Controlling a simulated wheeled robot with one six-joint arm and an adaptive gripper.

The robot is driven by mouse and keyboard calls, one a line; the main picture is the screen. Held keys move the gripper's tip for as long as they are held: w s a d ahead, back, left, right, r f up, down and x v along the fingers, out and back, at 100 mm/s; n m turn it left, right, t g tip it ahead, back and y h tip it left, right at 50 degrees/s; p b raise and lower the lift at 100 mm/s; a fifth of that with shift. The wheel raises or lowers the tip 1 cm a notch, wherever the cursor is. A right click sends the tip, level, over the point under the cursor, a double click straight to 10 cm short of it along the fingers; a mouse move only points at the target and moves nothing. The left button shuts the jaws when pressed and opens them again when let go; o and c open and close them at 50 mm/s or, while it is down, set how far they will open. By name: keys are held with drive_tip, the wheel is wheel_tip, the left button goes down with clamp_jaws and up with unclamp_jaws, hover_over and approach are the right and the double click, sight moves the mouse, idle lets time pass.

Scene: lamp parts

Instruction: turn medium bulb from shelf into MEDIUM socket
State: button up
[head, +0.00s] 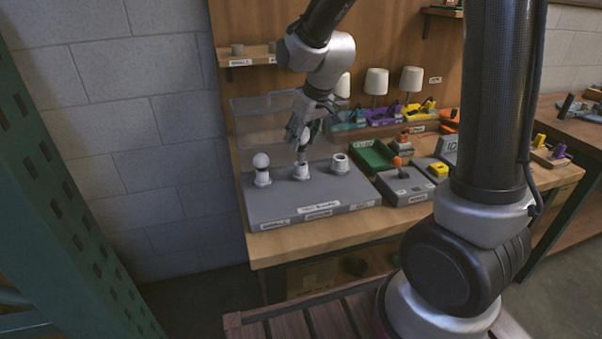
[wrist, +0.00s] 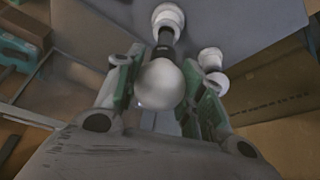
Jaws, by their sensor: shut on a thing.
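My gripper (head: 304,137) is shut on a white round bulb, the medium bulb (wrist: 160,84), above the grey socket block (head: 262,204). In the wrist view my gripper (wrist: 163,88) has its green-padded fingers on both sides of the bulb. The bulb's dark stem points at the middle white socket (head: 301,173), which also shows in the wrist view (wrist: 168,17). The stem's end meets the socket's opening; I cannot tell how deep it sits. The bulb looks about upright. The left socket (head: 262,180) bears another white bulb (head: 261,160). The right socket (head: 340,164) looks empty.
A small wooden shelf (head: 254,54) is on the back panel. A green tray (head: 372,155) and a grey box with a yellow part (head: 438,169) stand right of the block. Lamps with white shades (head: 376,81) stand behind. A clear panel (head: 262,121) is behind the block.

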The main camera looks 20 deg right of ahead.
sight(301, 149)
drive_tip(key=shift+f, duration=1.25)
drive_tip(key=shift+f, duration=0.6)
idle(1.0)
drive_tip(key=shift+o, duration=0.5)
drive_tip(key=shift+f, duration=0.15)
drive_tip(key=shift+c, duration=0.5)
drive_tip(key=shift+s, duration=0.1)
drive_tip(key=shift+m+h, duration=0.7)
drive_tip(key=shift+m, duration=1.2)
drive_tip(key=shift+m+h, duration=0.7)
drive_tip(key=shift+m, duration=0.8)
